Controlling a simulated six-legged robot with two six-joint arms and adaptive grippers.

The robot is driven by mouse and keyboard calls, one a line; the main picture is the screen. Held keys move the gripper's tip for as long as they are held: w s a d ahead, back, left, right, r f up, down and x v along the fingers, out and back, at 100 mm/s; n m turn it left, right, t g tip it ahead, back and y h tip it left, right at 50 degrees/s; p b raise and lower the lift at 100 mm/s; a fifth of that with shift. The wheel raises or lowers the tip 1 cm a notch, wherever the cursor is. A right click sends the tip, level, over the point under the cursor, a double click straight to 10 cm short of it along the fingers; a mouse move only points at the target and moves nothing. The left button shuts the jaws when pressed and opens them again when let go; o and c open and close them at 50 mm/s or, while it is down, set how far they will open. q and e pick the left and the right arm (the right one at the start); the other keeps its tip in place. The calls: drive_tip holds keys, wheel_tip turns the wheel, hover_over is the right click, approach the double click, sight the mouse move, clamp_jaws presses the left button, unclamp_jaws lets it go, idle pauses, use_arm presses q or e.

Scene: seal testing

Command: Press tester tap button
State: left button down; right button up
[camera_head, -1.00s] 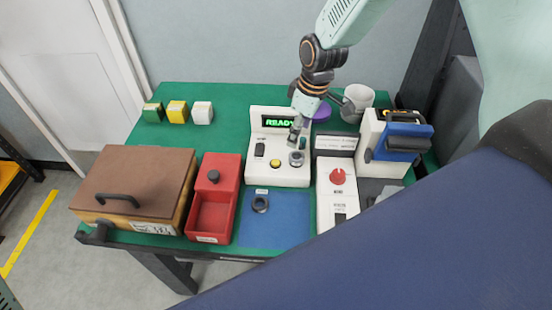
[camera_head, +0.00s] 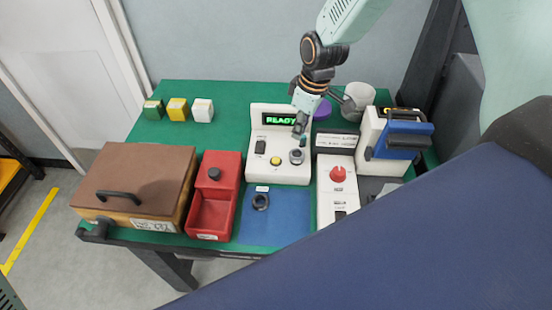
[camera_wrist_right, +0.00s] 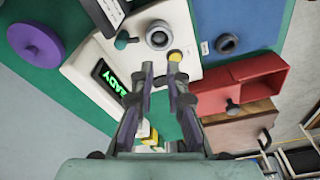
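The white tester (camera_head: 293,172) stands mid-table with a lit green READY display (camera_head: 279,119). Its front has a yellow button (camera_head: 275,160), a black switch (camera_head: 260,147), a grey round port (camera_head: 297,156) and a dark green knob (camera_head: 303,141). In the wrist view the yellow button (camera_wrist_right: 175,56) lies just past the fingertips, beside the port (camera_wrist_right: 159,36). My right gripper (camera_head: 299,130) hangs over the tester's right part, in front of the display edge. In the wrist view (camera_wrist_right: 162,72) its fingers are a narrow gap apart with nothing between. My left gripper is not in view.
A red tray (camera_head: 211,213) and a brown-lidded box (camera_head: 135,173) stand left. A dark ring (camera_head: 260,202) lies on the blue mat (camera_head: 285,225). A white unit with a red knob (camera_head: 338,174) and a blue-handled device (camera_head: 400,138) stand right. Small blocks (camera_head: 178,110) sit behind.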

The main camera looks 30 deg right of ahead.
clamp_jaws()
idle(1.1)
drive_tip(key=f+b, duration=0.1)
drive_tip(key=s+a+f+b, duration=0.1)
drive_tip(key=b, duration=0.1)
drive_tip(key=shift+a, duration=0.25)
drive_tip(key=w+a+r+n+t, duration=0.1)
drive_tip(key=t, duration=0.1)
drive_tip(key=a+n+t+b, duration=0.1)
drive_tip(key=t, duration=0.2)
drive_tip(key=w+a+r+n+t+b, duration=0.1)
drive_tip(key=t, duration=0.1)
drive_tip(key=shift+w+a+r+n+t+y, duration=0.3)
drive_tip(key=shift+a+r+n, duration=0.05)
drive_tip(key=shift+a+n, duration=0.05)
drive_tip(key=shift+f+b, duration=0.15)
drive_tip(key=shift+b, duration=0.15)
